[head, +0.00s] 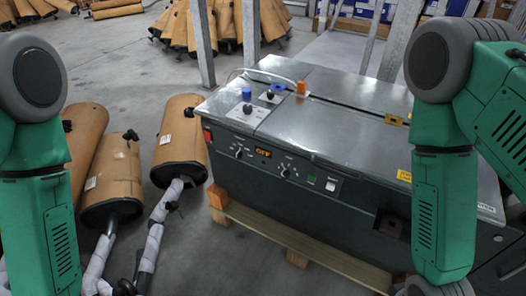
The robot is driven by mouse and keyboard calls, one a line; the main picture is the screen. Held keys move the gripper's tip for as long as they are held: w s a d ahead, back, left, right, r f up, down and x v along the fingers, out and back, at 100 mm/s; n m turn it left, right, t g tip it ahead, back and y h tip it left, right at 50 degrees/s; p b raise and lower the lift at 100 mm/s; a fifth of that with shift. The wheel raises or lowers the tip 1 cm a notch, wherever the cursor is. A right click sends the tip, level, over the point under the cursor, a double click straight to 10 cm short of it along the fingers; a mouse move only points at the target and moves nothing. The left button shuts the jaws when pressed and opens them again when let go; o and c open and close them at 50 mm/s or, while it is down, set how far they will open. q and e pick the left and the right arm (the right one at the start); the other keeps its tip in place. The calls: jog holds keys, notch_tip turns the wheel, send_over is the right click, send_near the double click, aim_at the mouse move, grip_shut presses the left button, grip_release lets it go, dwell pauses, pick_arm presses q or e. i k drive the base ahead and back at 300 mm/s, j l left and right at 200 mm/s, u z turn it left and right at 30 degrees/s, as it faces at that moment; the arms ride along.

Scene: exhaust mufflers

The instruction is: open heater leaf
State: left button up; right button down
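The heater (330,175) is a dark grey metal box with a flat silvery top, standing in the middle and right of the head view. Its top leaf (335,128) lies flat, with a dark seam across the top behind it. The front panel has knobs, a lit display reading OFF (263,153) and a white switch (331,186). My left arm stands at the left edge and my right arm stands in front of the heater's right part. Neither gripper shows; both lie below the frame.
Brown wrapped mufflers (181,140) with pale wrapped pipes stand on the floor left of the heater. The heater rests on a wooden pallet (300,247). Grey metal posts (252,32) stand behind it. More brown mufflers (225,22) are stacked at the back. Grey floor is open at the left rear.

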aim_at(380, 152)
jog(key=l+z, duration=0.1)
jog(key=z, duration=0.25)
jog(key=l+z, duration=0.15)
jog(key=z, duration=0.2)
jog(key=l+z, duration=0.15)
jog(key=z, duration=0.2)
